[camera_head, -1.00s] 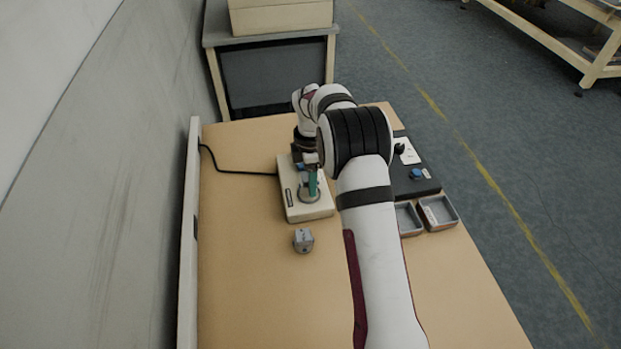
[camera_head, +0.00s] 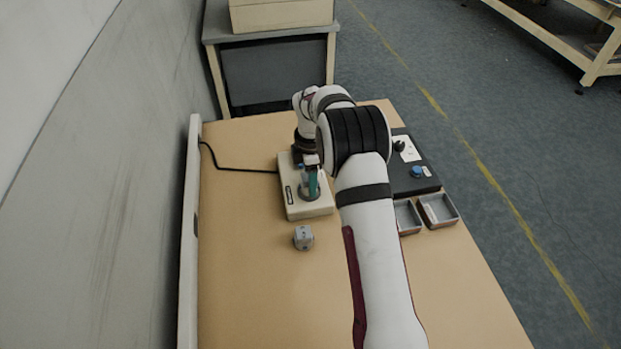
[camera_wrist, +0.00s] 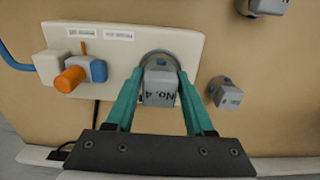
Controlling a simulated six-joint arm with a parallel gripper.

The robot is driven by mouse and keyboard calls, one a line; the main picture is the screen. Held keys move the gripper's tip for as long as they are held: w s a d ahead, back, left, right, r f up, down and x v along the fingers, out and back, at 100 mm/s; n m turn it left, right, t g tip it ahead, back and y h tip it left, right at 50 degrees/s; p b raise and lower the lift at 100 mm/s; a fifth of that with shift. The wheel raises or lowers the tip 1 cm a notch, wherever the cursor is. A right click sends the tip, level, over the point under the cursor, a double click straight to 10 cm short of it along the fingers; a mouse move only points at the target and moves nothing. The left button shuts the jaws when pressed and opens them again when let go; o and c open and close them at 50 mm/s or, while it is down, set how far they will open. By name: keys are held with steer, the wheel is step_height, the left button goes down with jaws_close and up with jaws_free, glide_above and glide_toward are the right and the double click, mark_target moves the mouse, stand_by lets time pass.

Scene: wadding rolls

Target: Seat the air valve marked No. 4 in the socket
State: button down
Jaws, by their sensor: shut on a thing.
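The air valve marked No. 4 (camera_wrist: 160,96) is a grey block with its lettering towards the wrist camera. My gripper (camera_wrist: 158,78) has teal fingers shut on its two sides. The valve is over the round grey socket (camera_wrist: 146,60) on the pale base plate (camera_wrist: 195,45); I cannot tell how far in it is. In the head view my gripper (camera_head: 313,182) stands over the near end of the base plate (camera_head: 290,207). The fingers and my arm hide much of the held valve there.
A loose grey valve (camera_head: 303,238) lies near the plate, also in the wrist view (camera_wrist: 227,95). Another grey part (camera_wrist: 264,6) is at the wrist view's top edge. An orange knob (camera_wrist: 70,79) stands on the plate. A black control panel (camera_head: 425,184) and grey trays (camera_head: 440,208) are at right.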

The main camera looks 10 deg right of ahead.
steer(key=shift+f, duration=0.35)
jaws_free()
stand_by(0.3)
steer(key=shift+r, duration=4.05)
